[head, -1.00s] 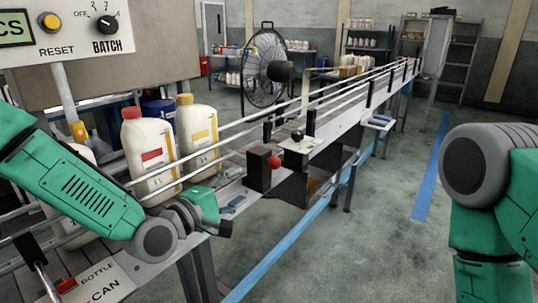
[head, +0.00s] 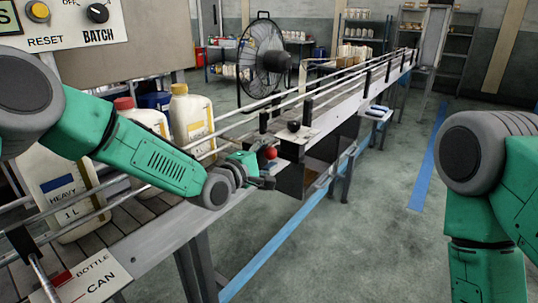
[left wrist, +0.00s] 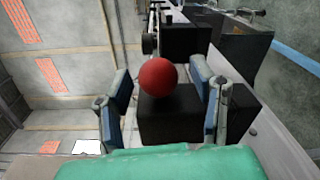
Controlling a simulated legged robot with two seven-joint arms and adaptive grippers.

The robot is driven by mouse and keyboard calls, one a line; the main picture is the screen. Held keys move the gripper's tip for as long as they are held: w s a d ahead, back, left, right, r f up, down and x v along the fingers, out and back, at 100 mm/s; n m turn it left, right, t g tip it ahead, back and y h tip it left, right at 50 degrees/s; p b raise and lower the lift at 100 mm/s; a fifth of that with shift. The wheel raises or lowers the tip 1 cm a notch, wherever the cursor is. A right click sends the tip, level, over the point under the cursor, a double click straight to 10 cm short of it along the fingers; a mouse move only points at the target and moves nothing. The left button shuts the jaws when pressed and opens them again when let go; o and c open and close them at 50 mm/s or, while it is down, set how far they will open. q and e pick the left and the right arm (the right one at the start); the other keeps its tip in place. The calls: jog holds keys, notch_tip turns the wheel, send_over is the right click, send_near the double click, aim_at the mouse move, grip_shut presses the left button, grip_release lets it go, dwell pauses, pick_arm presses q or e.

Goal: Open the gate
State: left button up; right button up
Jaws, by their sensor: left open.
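A red ball knob (head: 270,152) sits at a dark block on the near side of the conveyor rail. My left gripper (head: 262,173) is at the knob in the head view. In the left wrist view its open fingers stand on either side of the knob and block, with a visible gap beside the knob. I cannot tell whether a finger touches the block. My right arm shows at the right edge, but its gripper is out of view.
Bottles, one with a yellow cap (head: 192,118), stand on the conveyor behind my left arm. A black knob (head: 293,126) is on the rail just beyond the red one. A fan (head: 262,62) stands behind the conveyor. The floor right of it is clear.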

pick_arm(q)
jog(key=shift+d, duration=0.35)
grip_shut()
jog(key=s+d, duration=0.7)
jog(key=d, duration=0.3)
jog(key=shift+s+d+f+p, duration=0.25)
jog(key=shift+s+f+p, duration=0.1)
jog(key=shift+s, duration=0.05)
grip_release()
jog(key=shift+a, duration=0.1)
jog(key=shift+r, duration=0.2)
jog(key=v, duration=1.2)
